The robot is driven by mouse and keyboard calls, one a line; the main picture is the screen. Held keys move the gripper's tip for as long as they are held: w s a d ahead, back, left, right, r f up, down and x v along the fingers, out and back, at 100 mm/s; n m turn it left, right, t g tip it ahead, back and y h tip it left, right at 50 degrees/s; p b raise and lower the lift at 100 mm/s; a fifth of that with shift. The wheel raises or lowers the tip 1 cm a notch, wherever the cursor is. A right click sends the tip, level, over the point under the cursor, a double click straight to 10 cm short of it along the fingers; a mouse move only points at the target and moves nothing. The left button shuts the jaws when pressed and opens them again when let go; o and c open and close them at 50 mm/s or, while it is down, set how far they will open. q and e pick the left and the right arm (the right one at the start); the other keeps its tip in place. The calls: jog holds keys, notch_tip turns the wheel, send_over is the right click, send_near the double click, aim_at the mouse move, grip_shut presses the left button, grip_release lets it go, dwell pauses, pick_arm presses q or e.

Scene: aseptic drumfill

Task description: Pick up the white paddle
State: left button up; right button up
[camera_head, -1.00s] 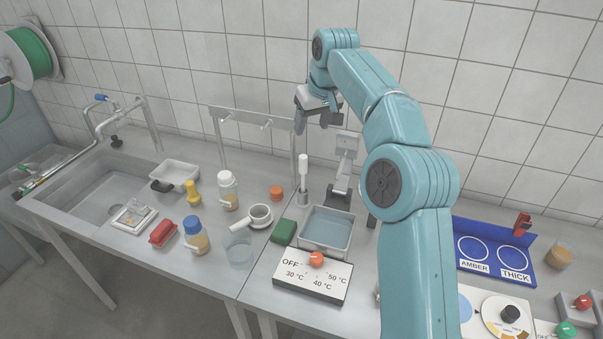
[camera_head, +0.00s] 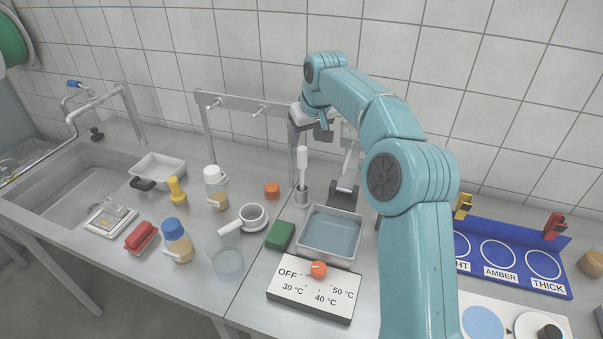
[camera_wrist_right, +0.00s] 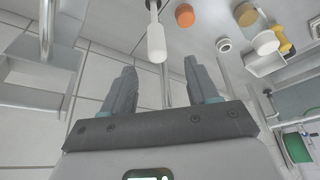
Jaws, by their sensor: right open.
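The white paddle (camera_head: 302,158) stands upright, white end up, in a small metal holder (camera_head: 301,196) behind the water bath. My right gripper (camera_head: 308,142) is open and empty, just above and behind the paddle's top in the head view. In the right wrist view the white paddle (camera_wrist_right: 156,42) shows between and beyond the two open fingers of the gripper (camera_wrist_right: 158,78), apart from them. My left gripper is not in view.
A metal rack with pegs (camera_head: 240,103) stands close on the left of the gripper. The water bath (camera_head: 331,232), green sponge (camera_head: 280,235), orange cap (camera_head: 272,190) and white-handled cup (camera_head: 253,216) are nearby. A blue stand (camera_head: 510,240) is right of my arm.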

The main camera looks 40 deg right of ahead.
aim_at(301, 155)
jog(key=x, duration=0.3)
jog(key=shift+s+d+f, duration=0.1)
jog(key=shift+f, duration=0.1)
jog(key=shift+w+f, duration=0.25)
jog(key=shift+f, duration=0.15)
jog(key=p+x, duration=0.1)
jog(key=x, duration=0.4)
jog(key=shift+d+f, duration=0.1)
jog(key=shift+d, duration=0.05)
jog(key=c, duration=1.1)
